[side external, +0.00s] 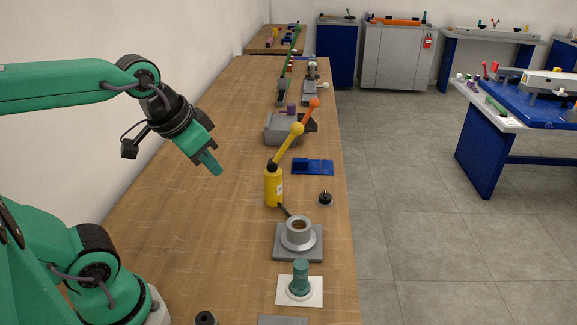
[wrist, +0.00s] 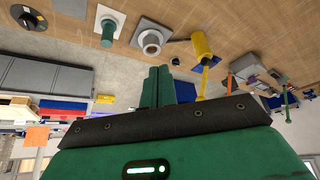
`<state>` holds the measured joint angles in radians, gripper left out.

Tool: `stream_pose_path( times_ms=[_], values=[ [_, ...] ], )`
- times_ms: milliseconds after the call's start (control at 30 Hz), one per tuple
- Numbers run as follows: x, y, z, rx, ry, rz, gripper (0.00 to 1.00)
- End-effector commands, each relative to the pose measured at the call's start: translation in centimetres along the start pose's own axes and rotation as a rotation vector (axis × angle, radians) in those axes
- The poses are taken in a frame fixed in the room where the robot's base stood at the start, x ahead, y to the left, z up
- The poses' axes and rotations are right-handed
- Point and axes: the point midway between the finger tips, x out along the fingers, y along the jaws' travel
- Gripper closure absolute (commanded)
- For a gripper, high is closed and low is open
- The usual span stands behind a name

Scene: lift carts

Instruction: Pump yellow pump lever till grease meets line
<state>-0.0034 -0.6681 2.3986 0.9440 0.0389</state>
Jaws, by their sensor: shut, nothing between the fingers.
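The yellow grease pump (side external: 273,187) stands upright on the wooden bench, with its yellow lever (side external: 285,145) slanting up to the right and ending in a round knob. A dark hose leads from its foot to a grey bearing cup (side external: 298,234) on a square grey plate. Brownish material shows inside the cup; no line can be made out. My green gripper (side external: 213,167) is shut and empty, raised above the bench to the left of the pump. In the wrist view the shut fingers (wrist: 157,86) point toward the bench side, with the yellow pump (wrist: 203,48) right of them.
A green cylinder on a white plate (side external: 300,281) stands in front of the cup. A small black knob (side external: 325,198) and a blue block (side external: 313,167) lie right of the pump. A grey box with an orange lever (side external: 310,115) stands behind it. The bench left of the pump is clear.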

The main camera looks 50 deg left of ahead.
Motion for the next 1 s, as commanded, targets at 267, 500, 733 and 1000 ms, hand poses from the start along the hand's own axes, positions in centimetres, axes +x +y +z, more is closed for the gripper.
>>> stream_pose_path(
  times_ms=[267, 500, 733, 1000],
  values=[
    [-1.4, -0.5, -6.3, 0.078, -0.061, 0.001, 1.00],
    [-1.7, -1.0, -11.9, 0.156, -0.118, 0.008, 1.00],
    [-1.1, -1.6, -16.9, 0.229, -0.171, 0.019, 1.00],
    [0.7, -2.4, -22.2, 0.314, -0.232, 0.038, 1.00]
  ],
)
